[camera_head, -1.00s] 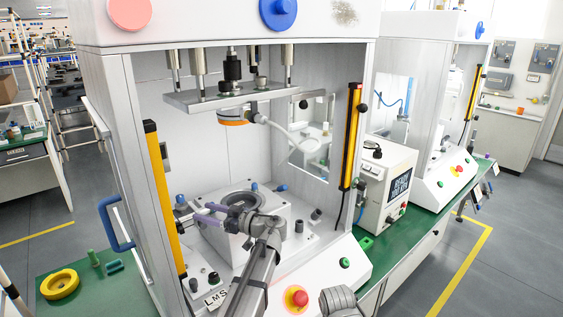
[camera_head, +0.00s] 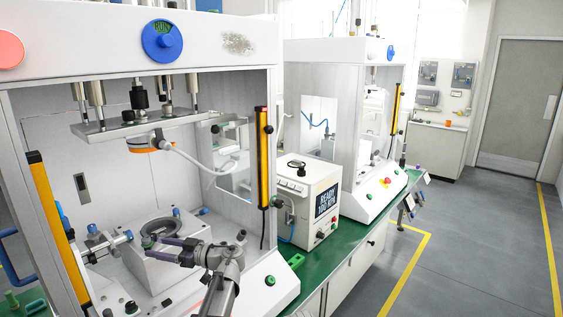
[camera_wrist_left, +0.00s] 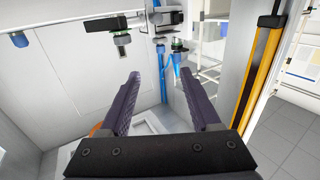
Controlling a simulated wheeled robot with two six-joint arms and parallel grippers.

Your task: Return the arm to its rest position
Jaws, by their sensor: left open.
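My left gripper (camera_head: 156,249) is inside the near press, in front of the round dark ring (camera_head: 160,229) on the white fixture block (camera_head: 150,262). Its two purple fingers are apart with nothing between them. In the left wrist view, the open fingers (camera_wrist_left: 165,85) point into the press cabinet, with a clear gap between them. My left arm (camera_head: 222,290) reaches in from the bottom of the head view. Whether the fingers touch the block cannot be told. My right gripper is not in view.
The press plate (camera_head: 140,124) hangs above the gripper. Yellow-black side bars (camera_head: 262,165) flank the cabinet opening. A control box (camera_head: 305,200) stands on the green bench (camera_head: 345,235), with a second press (camera_head: 345,150) beyond. The floor at right is clear.

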